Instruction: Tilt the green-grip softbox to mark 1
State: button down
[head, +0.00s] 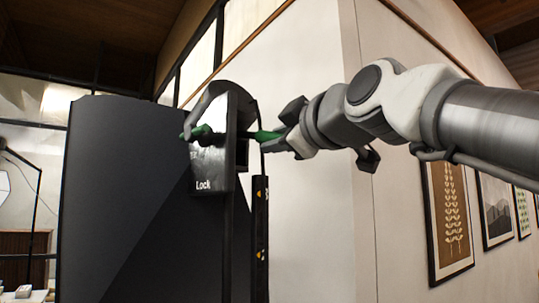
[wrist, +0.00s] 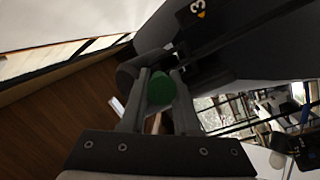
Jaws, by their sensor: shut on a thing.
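A green grip (head: 266,135) sticks out to the right of the bracket. My gripper (head: 284,137) is shut on this grip, coming from the right. In the wrist view the green grip (wrist: 161,88) sits between the two fingers. A mark "3" (wrist: 196,8) shows on the dark part above. Mark 1 and the pointer cannot be made out.
A pale wall with its corner (head: 350,100) stands close behind my arm. Framed pictures (head: 449,215) hang on it at the right. Another lamp stand (head: 36,210) is at the far left. Windows and a wooden ceiling are above.

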jog(key=shift+w+a+f+m+t+y+b, duration=0.15)
jog(key=shift+f+t+b, duration=0.45)
jog(key=shift+b, duration=1.2)
jog(key=shift+w+a+f+m+t+y+b, duration=0.1)
jog(key=shift+f+m+t+y+b, duration=0.2)
jog(key=shift+f+b, duration=0.95)
jog(key=shift+r+b, duration=0.5)
jog(key=shift+r, duration=0.1)
jog(key=c, duration=0.7)
grip_release()
jog(key=shift+o, duration=0.2)
jog(key=shift+s+d+f, duration=0.1)
jog(key=b+v, duration=0.3)
jog(key=v, duration=1.4)
jog(key=shift+b, duration=0.4)
jog(key=shift+s, duration=0.15)
